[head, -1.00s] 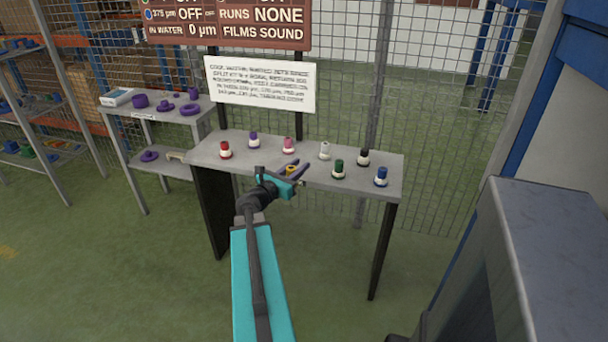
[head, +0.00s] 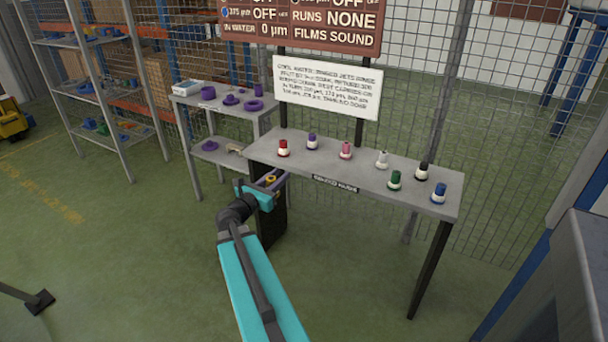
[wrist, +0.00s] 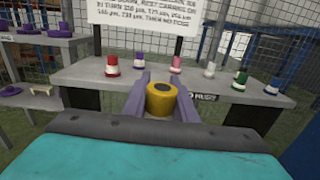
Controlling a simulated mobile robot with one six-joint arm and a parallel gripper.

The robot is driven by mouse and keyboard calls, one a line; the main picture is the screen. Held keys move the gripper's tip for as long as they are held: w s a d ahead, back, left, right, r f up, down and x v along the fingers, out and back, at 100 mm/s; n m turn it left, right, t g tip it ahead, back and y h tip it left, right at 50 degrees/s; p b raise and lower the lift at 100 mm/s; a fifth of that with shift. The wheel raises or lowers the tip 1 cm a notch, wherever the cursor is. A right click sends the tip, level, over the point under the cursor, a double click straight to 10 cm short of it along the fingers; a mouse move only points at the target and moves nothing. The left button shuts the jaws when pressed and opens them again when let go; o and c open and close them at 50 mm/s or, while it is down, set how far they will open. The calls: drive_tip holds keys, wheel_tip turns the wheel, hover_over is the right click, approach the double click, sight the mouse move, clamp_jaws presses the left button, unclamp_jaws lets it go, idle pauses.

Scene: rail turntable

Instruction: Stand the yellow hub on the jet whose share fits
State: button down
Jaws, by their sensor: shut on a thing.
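My gripper (head: 270,183) is shut on the yellow hub (wrist: 161,99), a short yellow cylinder with a dark hole in its top. It is held upright in front of the grey table's front edge, near the left leg.
A white notice (head: 328,85) and a brown board (head: 300,22) stand behind the table; the notice's small print is hard to read. A side table (head: 190,100) with purple parts is at left. A wire fence runs behind. The green floor in front is clear.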

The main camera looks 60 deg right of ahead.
drive_tip(key=w+a+n+t, duration=0.25)
drive_tip(key=w+a, duration=0.55)
drive_tip(key=a, duration=0.5)
drive_tip(key=w+a+n+t, duration=0.1)
drive_tip(key=w+a+t, duration=0.3)
drive_tip(key=w+a, duration=0.6)
drive_tip(key=w+a+n+t+y, duration=0.1)
drive_tip(key=a+n+t+y, duration=0.2)
drive_tip(key=a, duration=3)
drive_tip(key=shift+w+f+n+t+y, duration=0.2)
drive_tip(key=shift+f+n+t+y, duration=0.35)
drive_tip(key=shift+t, duration=0.4)
drive_tip(key=shift+a+r, duration=0.1)
drive_tip(key=shift+a, duration=0.05)
